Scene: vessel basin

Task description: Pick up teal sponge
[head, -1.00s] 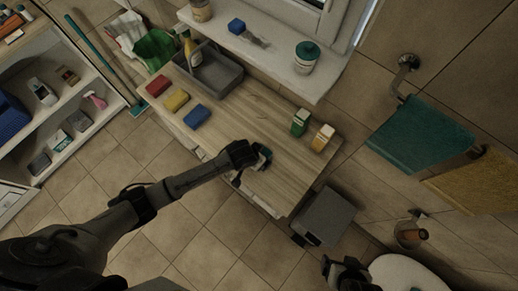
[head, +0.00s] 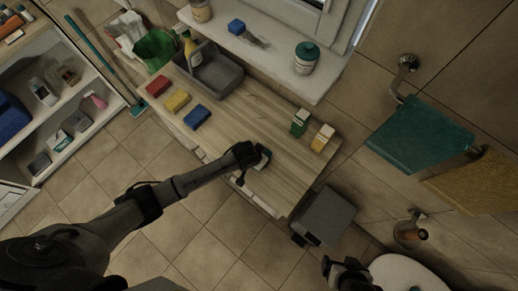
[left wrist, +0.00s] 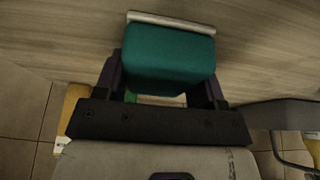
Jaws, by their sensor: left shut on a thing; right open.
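The teal sponge (left wrist: 168,60) sits between the two fingers of my left gripper (left wrist: 163,78) in the left wrist view, with a pale strip along its far edge. My left gripper is shut on it, over the wooden worktop. In the head view my left gripper (head: 257,157) is near the worktop's front edge, and the hand mostly hides the sponge. I cannot tell whether the sponge touches the wood. My right gripper (head: 345,272) is open at the bottom of the head view, away from the worktop.
The wooden worktop (head: 240,118) carries red (head: 158,86), yellow (head: 177,101) and blue (head: 197,117) blocks, a grey basin (head: 215,72), and green (head: 300,122) and orange (head: 322,138) cartons. A grey bin (head: 325,215) stands at its right end. The middle is clear.

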